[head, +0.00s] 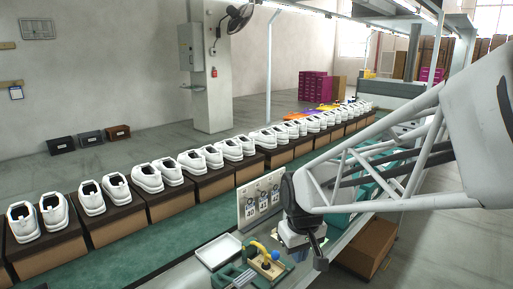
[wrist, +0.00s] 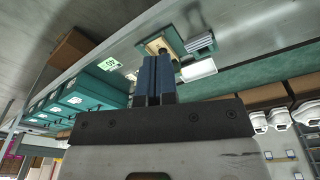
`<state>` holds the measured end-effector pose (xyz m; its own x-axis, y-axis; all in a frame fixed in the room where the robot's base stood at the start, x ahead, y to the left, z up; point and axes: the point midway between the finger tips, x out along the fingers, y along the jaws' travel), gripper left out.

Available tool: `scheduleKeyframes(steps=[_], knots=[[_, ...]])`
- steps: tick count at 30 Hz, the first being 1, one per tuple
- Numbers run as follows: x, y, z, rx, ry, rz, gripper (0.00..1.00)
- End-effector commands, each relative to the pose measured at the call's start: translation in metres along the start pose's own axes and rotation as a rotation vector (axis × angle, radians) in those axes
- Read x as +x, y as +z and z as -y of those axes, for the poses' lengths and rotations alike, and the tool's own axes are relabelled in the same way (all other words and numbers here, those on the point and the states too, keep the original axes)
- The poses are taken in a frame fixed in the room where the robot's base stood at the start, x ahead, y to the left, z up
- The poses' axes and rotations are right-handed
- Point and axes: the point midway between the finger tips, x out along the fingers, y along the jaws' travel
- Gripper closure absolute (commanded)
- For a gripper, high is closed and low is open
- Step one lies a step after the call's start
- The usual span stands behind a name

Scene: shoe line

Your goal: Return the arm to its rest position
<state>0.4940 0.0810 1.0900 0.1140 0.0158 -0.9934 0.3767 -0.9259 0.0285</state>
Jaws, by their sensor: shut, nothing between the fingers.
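My gripper (head: 320,262) hangs at the end of my white truss-like arm, over the workbench on the right side of the conveyor in the head view. In the wrist view the two blue-grey fingers of my gripper (wrist: 153,78) are together, with nothing between them. The fingers are apart from the small tools on the bench. In the head view my arm hides part of the bench and the floor behind it.
White shoes (head: 92,198) stand in pairs on brown boxes along the green conveyor (head: 190,238). A white tray (head: 219,251), a wooden block with a yellow-handled tool (head: 266,262) and an upright panel (head: 260,200) stand near my gripper. A cardboard box (head: 368,247) is below the bench.

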Motion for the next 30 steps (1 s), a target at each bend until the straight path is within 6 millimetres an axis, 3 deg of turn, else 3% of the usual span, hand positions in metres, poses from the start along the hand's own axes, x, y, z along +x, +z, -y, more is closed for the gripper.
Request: scheduleKeyframes(steps=[9,21,30], knots=[[-0.04,0.074,-0.013,0.156,0.02,-0.045,1.0],[-0.066,0.162,-0.015,0.343,0.041,-0.096,1.0],[-0.07,0.19,-0.013,0.404,0.047,-0.111,1.0]])
